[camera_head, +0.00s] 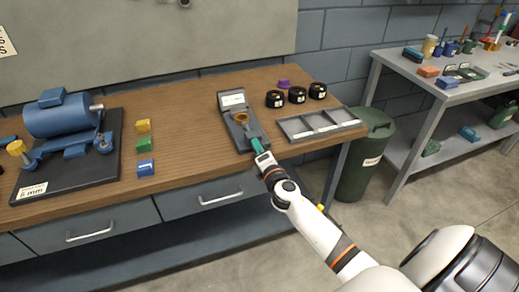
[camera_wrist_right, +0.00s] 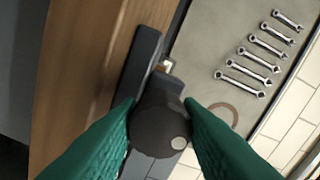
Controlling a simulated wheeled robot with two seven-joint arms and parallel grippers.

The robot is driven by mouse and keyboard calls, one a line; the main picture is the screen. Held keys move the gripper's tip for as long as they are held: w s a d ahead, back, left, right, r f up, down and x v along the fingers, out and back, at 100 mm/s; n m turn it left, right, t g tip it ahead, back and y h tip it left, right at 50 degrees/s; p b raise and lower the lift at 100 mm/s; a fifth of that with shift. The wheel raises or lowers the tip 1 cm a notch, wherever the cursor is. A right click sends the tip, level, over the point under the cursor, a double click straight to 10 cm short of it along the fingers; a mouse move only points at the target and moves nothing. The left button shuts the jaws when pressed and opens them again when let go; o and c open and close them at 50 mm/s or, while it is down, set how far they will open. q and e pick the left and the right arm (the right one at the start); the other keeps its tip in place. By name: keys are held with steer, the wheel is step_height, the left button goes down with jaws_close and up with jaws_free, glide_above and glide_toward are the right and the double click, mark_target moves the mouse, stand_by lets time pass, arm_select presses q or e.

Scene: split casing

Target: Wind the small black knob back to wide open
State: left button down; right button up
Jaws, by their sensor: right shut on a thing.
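The small black knob (camera_wrist_right: 158,130) has a pale dot on its face and sits between the green fingers of my right gripper (camera_wrist_right: 160,135) in the right wrist view. The fingers are shut on its two sides. In the head view my right gripper (camera_head: 257,146) reaches the front of a grey fixture (camera_head: 258,130) that carries a brass-coloured round part (camera_head: 241,118) and an upright plate with a white label. The knob is hidden behind the gripper there. My left gripper is not in view.
A grey divided tray (camera_head: 282,128) lies right of the fixture. Black round parts (camera_head: 297,95) and a purple piece (camera_head: 284,84) stand behind it. Coloured blocks (camera_head: 144,144) and a blue motor (camera_head: 62,116) are at the left. A green bin (camera_head: 358,165) stands right of the bench.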

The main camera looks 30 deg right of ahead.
steer(key=shift+f, duration=0.15)
stand_by(0.3)
steer(key=o, duration=1)
steer(key=shift+c, duration=0.2)
steer(key=b+v, duration=0.1)
steer(key=v, duration=1.1)
